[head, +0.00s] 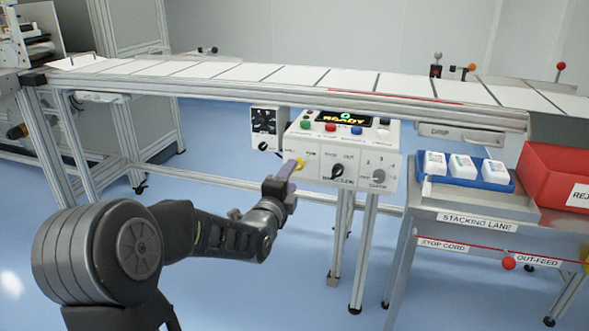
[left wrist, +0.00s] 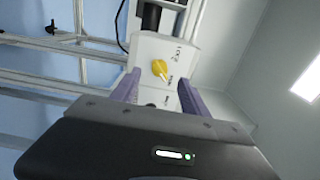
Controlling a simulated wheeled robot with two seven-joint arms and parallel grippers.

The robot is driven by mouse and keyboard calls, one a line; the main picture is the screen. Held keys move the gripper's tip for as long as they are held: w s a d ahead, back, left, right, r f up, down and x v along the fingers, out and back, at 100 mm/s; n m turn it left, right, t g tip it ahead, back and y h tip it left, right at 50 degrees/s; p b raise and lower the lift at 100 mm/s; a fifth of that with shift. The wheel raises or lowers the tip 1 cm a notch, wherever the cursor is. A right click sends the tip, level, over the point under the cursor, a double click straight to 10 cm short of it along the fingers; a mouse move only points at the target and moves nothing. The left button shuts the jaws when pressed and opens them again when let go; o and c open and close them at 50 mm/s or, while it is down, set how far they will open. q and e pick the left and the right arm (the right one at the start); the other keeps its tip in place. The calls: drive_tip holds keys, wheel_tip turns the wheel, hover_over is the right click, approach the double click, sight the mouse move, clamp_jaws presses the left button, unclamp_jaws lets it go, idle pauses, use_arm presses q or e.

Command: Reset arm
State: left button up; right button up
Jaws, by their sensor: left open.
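My left arm comes in from the left in the head view. Its gripper (head: 286,178) is at the left end of the white control box (head: 318,177), close to a yellow knob (head: 300,164). In the left wrist view the two purple fingers of the gripper (left wrist: 159,92) are spread apart with nothing held between them. The yellow knob (left wrist: 160,69) shows beyond the fingertips, between them; I cannot tell whether they touch the box. My right gripper is not in view.
A conveyor with white sheets (head: 235,73) runs above the box, whose display reads READY (head: 343,118). At right, a blue tray (head: 507,184) with white packs and a red bin (head: 545,165) sit by the stacking lane. A red stop cord (head: 470,251) runs below.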

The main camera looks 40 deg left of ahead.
use_arm(q)
drive_tip(key=shift+v, duration=0.95)
